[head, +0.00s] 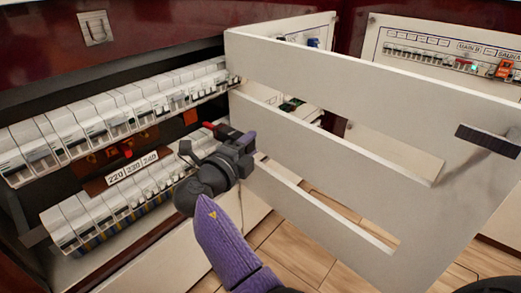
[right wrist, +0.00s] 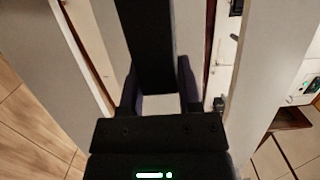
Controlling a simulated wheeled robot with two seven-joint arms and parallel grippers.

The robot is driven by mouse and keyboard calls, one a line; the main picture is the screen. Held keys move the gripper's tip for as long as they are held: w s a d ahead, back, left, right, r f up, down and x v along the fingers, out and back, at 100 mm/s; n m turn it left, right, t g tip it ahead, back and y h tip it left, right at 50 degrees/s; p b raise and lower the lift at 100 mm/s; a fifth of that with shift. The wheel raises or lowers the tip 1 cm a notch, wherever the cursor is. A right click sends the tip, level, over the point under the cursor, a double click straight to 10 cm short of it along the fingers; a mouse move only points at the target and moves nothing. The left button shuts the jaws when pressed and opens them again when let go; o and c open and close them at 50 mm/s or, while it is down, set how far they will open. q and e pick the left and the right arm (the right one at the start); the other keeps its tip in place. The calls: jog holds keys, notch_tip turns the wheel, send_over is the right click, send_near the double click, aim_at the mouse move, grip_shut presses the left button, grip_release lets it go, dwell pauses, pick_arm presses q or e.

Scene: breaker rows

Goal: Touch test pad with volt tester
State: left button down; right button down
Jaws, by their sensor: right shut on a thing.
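My right gripper (head: 238,142) is in front of the slotted white door, to the right of the breaker rows. In the right wrist view its fingers are closed on a black, bar-shaped thing (right wrist: 148,45), which I take to be the volt tester. In the head view a dark piece with a red part (head: 217,128) shows at the gripper, pointing left toward the breakers. I cannot tell for certain which part is the test pad; an orange square (head: 190,117) lies right of the plate. My left gripper is not in view.
An upper breaker row (head: 110,115) and a lower row (head: 120,200) fill the cabinet at left. The slotted white door (head: 345,90) stands open close to my right gripper. A second panel (head: 440,50) is at upper right. Wooden floor (head: 290,250) shows below.

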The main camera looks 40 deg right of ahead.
aim_at(234, 139)
jog(key=shift+w+a, duration=0.15)
jog(key=shift+w, duration=0.9)
jog(key=shift+w+a, duration=0.1)
jog(key=shift+w, duration=1)
